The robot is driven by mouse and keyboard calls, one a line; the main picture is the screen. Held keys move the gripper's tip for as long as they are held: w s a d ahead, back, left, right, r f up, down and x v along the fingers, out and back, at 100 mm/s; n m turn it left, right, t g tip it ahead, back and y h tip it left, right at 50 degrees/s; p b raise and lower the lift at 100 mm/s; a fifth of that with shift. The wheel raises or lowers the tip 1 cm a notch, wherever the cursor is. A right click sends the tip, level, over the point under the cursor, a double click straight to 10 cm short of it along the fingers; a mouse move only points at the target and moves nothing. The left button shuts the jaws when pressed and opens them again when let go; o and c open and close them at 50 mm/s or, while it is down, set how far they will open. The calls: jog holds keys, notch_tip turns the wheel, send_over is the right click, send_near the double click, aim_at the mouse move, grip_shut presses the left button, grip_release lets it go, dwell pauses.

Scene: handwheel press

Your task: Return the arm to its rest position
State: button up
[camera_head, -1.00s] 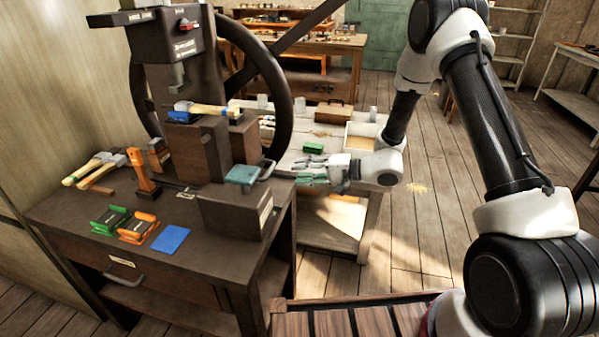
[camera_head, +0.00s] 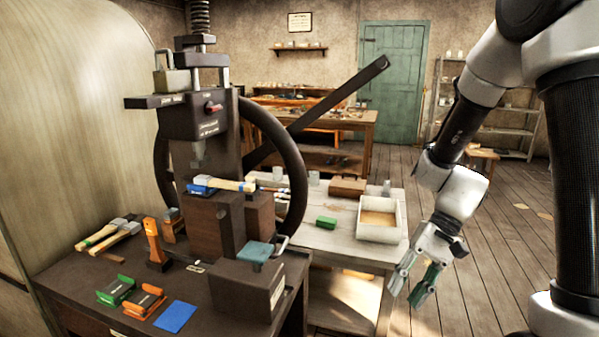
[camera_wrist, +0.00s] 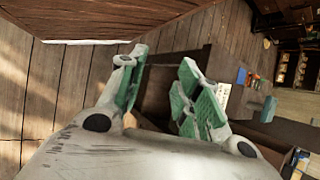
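My gripper (camera_head: 416,281) hangs at the right of the head view, pointing down and to the left beside the pale table's front right corner. Its two green-padded fingers are spread apart with nothing between them. In the wrist view my gripper (camera_wrist: 158,95) also shows open and empty, with the wooden floor and dark furniture beyond the fingers. My arm comes down from the upper right of the head view and touches nothing that I can see.
The handwheel press (camera_head: 215,125) stands on a dark bench (camera_head: 70,265) at left. The pale table (camera_head: 340,240) holds a tray (camera_head: 382,238) and a green block (camera_head: 326,223). Open floor (camera_head: 490,240) lies to the right.

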jog(key=s+d+r+n+t+h, duration=0.1)
jog(key=s+d+r+t+h, duration=0.2)
jog(key=d+r, duration=0.4)
jog(key=s+d+r+n+t+h, duration=0.1)
jog(key=s+d+r+t+h, duration=0.2)
jog(key=r, duration=0.8)
jog(key=s+d+t, duration=0.2)
jog(key=d, duration=0.1)
jog(key=shift+d+r+n+t, duration=0.3)
jog(key=shift+d+r+n, duration=0.1)
dwell(1.6)
